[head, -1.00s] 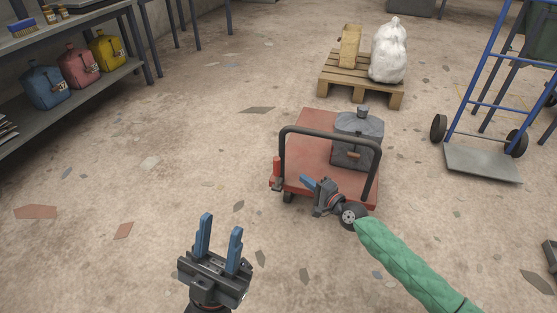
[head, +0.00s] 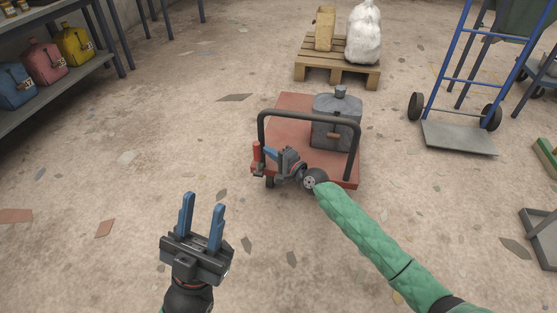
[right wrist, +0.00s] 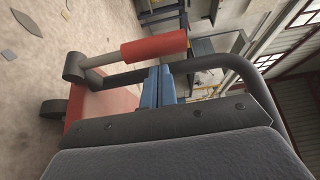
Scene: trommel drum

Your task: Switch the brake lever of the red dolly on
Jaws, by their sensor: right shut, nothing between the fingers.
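The red dolly (head: 291,104) stands on the floor with a dark push handle (head: 312,114). Its brake lever (head: 257,153), a red grip on a grey rod, stands roughly upright at the left corner of the handle side. In the right wrist view the lever's red grip (right wrist: 153,47) lies across the picture just past my fingertips. My right gripper (head: 270,155) is shut and empty, with blue fingers (right wrist: 158,86) close beside the lever; I cannot tell whether they touch it. My left gripper (head: 203,203) is open and empty above the floor, left of the dolly.
A grey canister (head: 336,122) stands on the dolly. Behind it is a wooden pallet (head: 335,68) with a white sack (head: 364,35). A blue hand truck (head: 457,110) stands at right. A shelf (head: 60,92) with coloured canisters is at left. The floor left of the dolly is clear.

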